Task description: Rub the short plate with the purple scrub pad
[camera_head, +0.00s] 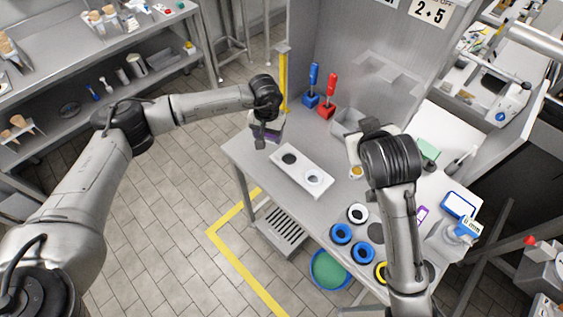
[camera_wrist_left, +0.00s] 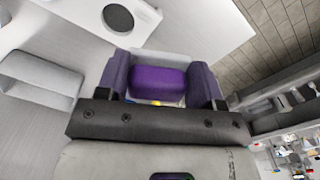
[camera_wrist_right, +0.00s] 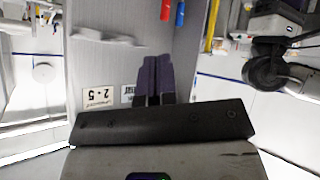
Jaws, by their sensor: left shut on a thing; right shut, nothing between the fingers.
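The purple scrub pad (camera_wrist_left: 158,84) is between the fingers of my left gripper (camera_wrist_left: 162,82).
A blue-handled tool (camera_head: 313,80) and a red-handled tool (camera_head: 330,90) stand at the back. A grey bin (camera_head: 347,122) is right of them. Several rings, including a blue one (camera_head: 340,233), lie at the front. A yellow post (camera_head: 283,80) rises near my left gripper.

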